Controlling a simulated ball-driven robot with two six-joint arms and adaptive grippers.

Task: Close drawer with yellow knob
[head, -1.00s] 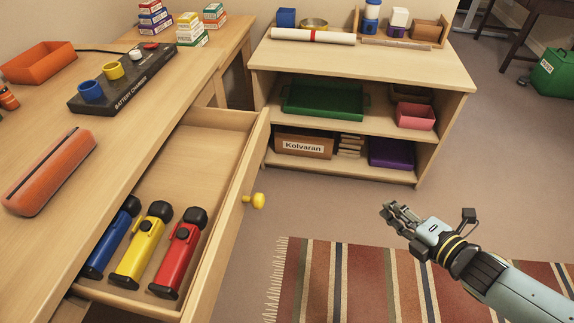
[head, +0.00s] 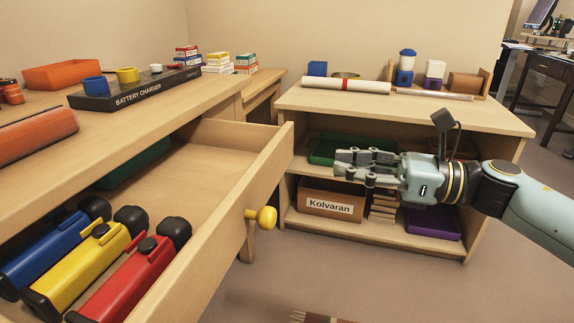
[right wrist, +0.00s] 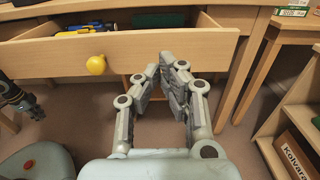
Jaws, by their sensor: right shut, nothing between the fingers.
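The drawer (head: 222,215) with the yellow knob (head: 262,217) stands pulled out from the desk. It holds a blue flashlight (head: 48,250), a yellow flashlight (head: 85,268) and a red flashlight (head: 125,282) lying side by side. My right gripper (head: 345,165) is shut and empty, to the right of the knob and apart from it. In the right wrist view the drawer front (right wrist: 150,55) and knob (right wrist: 96,65) lie ahead, with the knob left of the fingers (right wrist: 167,62). The left gripper is not seen in the head view.
A battery charger (head: 130,93) and an orange pencil case (head: 35,135) lie on the desk. A low shelf (head: 460,118) stands behind my right gripper, with a Kolvaran box (head: 330,204) on its lower level. Floor (head: 390,280) is open before it.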

